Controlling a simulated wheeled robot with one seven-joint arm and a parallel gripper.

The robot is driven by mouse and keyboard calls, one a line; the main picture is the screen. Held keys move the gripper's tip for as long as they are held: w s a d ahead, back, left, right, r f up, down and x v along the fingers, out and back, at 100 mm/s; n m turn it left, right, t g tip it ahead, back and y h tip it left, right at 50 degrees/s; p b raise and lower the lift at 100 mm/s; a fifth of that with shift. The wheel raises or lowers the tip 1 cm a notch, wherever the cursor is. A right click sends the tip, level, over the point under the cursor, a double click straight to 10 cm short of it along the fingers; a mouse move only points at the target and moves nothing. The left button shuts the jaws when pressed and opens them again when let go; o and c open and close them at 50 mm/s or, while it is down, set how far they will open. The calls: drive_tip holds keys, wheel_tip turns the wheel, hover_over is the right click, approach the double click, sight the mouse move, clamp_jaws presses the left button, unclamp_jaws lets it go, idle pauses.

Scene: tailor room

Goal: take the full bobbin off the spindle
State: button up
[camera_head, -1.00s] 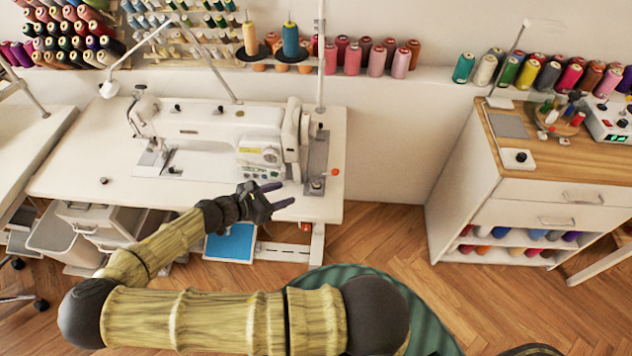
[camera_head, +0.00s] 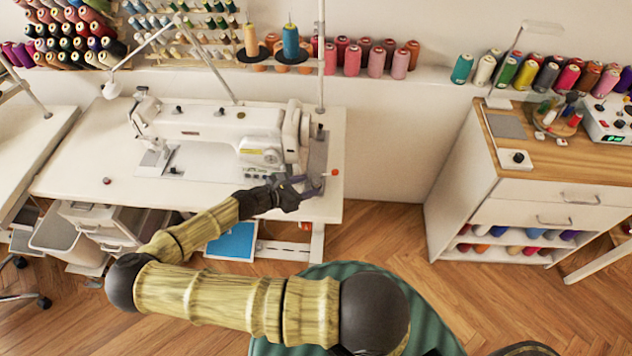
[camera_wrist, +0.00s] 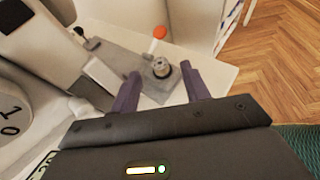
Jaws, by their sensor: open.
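The bobbin (camera_wrist: 161,68) shows in the wrist view as a small metallic piece on its spindle, on a grey plate (camera_wrist: 122,62) at the right end of the sewing machine table (camera_head: 90,178). My gripper (camera_wrist: 163,84) is open and empty. Its two dark purple fingers show left and right of the bobbin in that picture, and the bobbin appears just beyond the gap between them. I cannot tell whether the fingers reach down beside it. In the head view my gripper (camera_head: 307,187) is at the plate and mostly hides the bobbin.
The white sewing machine (camera_head: 215,125) stands close to the left of the gripper. An orange-red knob (camera_wrist: 159,32) sits just past the bobbin, also seen in the head view (camera_head: 335,172). A thread stand pole rises behind. Wood floor lies open to the right.

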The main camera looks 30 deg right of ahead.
sight(317, 183)
drive_tip(key=shift+x, duration=1.25)
drive_tip(key=shift+c, duration=0.5)
drive_tip(key=shift+r, duration=0.1)
clamp_jaws()
